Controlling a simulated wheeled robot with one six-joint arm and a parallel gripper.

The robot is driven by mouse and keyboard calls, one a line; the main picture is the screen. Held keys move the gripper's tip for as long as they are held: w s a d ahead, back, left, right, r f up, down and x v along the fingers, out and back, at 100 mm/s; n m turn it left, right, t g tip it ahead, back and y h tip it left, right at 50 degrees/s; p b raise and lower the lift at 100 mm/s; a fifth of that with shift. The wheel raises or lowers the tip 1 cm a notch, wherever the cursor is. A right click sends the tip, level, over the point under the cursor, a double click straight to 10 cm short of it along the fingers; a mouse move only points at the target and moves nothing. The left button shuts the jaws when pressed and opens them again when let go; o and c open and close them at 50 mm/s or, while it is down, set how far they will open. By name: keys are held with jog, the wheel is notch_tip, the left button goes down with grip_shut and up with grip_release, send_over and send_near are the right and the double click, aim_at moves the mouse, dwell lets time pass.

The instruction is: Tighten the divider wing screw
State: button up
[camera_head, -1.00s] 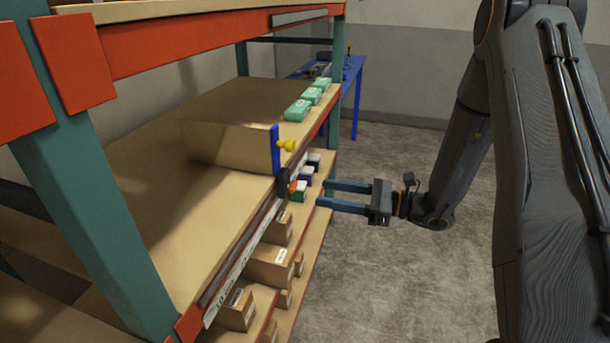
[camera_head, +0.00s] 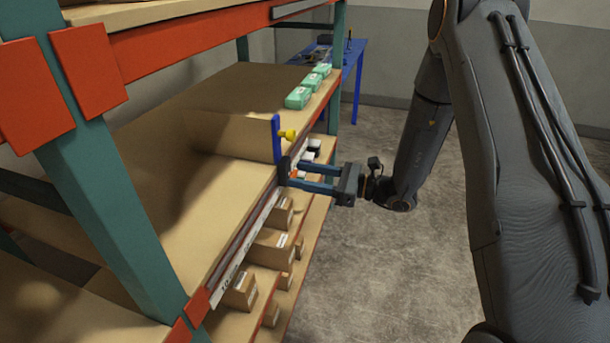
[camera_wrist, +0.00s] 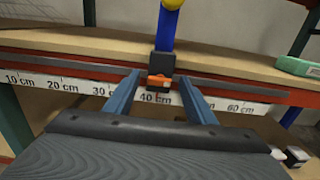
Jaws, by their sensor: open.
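The divider (camera_head: 235,132) stands upright on the shelf, with a blue front post (camera_head: 278,140) and a yellow knob (camera_head: 289,135). At its foot is a black clamp block (camera_wrist: 161,63) on the shelf's front rail. An orange wing screw (camera_wrist: 158,83) sits on the front of the block, just above the 40 cm mark. My gripper (camera_wrist: 159,76) is open, with one blue finger on each side of the block and screw in the wrist view. There are gaps on both sides, and I see no contact. In the head view my gripper (camera_head: 289,175) reaches the rail from the right.
A white centimetre scale (camera_wrist: 88,88) runs along the shelf edge. Green boxes (camera_head: 298,98) stand on the shelf behind the divider. Cardboard boxes (camera_head: 272,244) fill the lower shelf. A teal rack upright (camera_head: 110,190) is at the left. The floor at the right is clear.

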jog(key=c, duration=1.1)
jog(key=shift+m, duration=0.3)
jog(key=m, duration=0.5)
jog(key=shift+w, duration=0.1)
jog(key=m, duration=0.5)
jog(key=shift+w+f+m, duration=0.1)
jog(key=shift+m, duration=0.2)
jog(key=m+p, duration=0.1)
jog(key=m, duration=0.2)
jog(key=shift+d+f+m, duration=0.1)
jog(key=shift+m, duration=0.3)
jog(key=m, duration=0.6)
jog(key=m+p, duration=0.1)
jog(key=m, duration=0.3)
jog(key=shift+f, duration=0.25)
jog(key=shift+m, duration=0.3)
